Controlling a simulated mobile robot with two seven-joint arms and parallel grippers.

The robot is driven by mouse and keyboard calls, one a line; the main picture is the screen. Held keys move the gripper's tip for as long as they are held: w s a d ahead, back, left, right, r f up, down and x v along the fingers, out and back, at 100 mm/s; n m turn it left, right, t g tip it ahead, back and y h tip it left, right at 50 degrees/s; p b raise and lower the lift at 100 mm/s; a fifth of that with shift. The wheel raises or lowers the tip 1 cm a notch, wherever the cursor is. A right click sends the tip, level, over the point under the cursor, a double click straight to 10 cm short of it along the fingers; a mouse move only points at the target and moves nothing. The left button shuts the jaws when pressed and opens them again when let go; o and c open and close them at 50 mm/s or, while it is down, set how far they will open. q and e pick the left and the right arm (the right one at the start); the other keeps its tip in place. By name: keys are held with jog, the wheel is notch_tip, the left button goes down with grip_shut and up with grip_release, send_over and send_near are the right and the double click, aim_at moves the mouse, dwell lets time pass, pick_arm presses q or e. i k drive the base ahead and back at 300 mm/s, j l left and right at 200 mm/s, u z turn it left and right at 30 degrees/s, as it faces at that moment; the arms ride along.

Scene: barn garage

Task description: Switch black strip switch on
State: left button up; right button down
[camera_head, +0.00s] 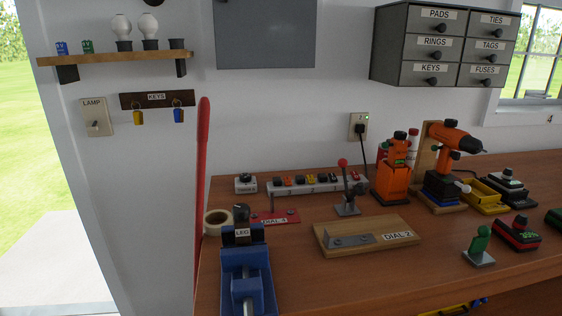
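A white power strip (318,187) lies at the back of the workbench against the wall. Along its top are orange, yellow and black pieces; a black piece (324,178) shows near its middle. The pieces are too small to tell which is the black switch or whether it is on or off. A red-knobbed lever (344,182) stands in front of the strip's right part and hides some of it. Neither of my grippers is in view.
A small grey box (245,183) sits left of the strip. In front are a red plate (272,217), a tape roll (217,220), a blue vise (245,275) and a wooden DIAL-2 board (370,236). An orange drill (452,138) stands right. Bare bench shows at front centre.

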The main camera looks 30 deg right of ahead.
aim_at(333, 177)
jog(key=k+l+z, duration=0.25)
jog(key=l, duration=0.2)
jog(key=l+z, duration=0.3)
jog(key=l, duration=0.15)
jog(key=k+l+z, duration=0.25)
jog(key=l, duration=0.25)
jog(key=l+z, duration=0.25)
jog(key=l, duration=0.25)
jog(key=i, duration=0.05)
